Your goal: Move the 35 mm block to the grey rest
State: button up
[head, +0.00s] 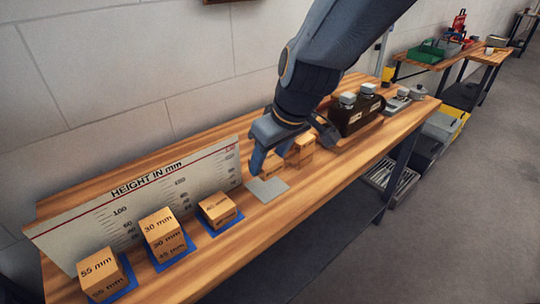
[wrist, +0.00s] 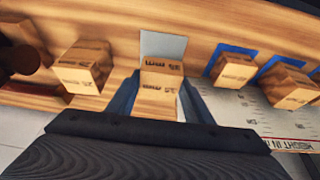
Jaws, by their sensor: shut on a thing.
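The 35 mm block (wrist: 158,88) is a light wooden block with dark lettering, held between the two fingers of my gripper (wrist: 158,98). In the head view the block (head: 274,165) shows partly behind my gripper (head: 266,160). The grey rest (head: 267,189) is a flat square plate on the bench. It also shows in the wrist view (wrist: 163,44), just beyond the block. The block is at the rest's wall-side edge in the head view. I cannot tell whether it touches the rest or hangs above it.
Another wooden block (head: 301,149) stands to the right, near a dark bottle holder (head: 357,113). To the left, several labelled blocks stand on blue pads (head: 224,222), with the height board (head: 140,205) behind them. The bench front by the rest is clear.

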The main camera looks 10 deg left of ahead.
jog(key=shift+f+b, duration=2)
jog(key=shift+f, duration=0.65)
jog(key=o, duration=1.8)
jog(key=shift+r, duration=0.3)
jog(key=shift+r+p, duration=0.35)
jog(key=shift+p, duration=0.2)
jog(key=shift+r+p, duration=0.45)
jog(key=shift+r, duration=0.2)
jog(key=shift+r+p, duration=1.9)
jog(key=shift+r, duration=0.55)
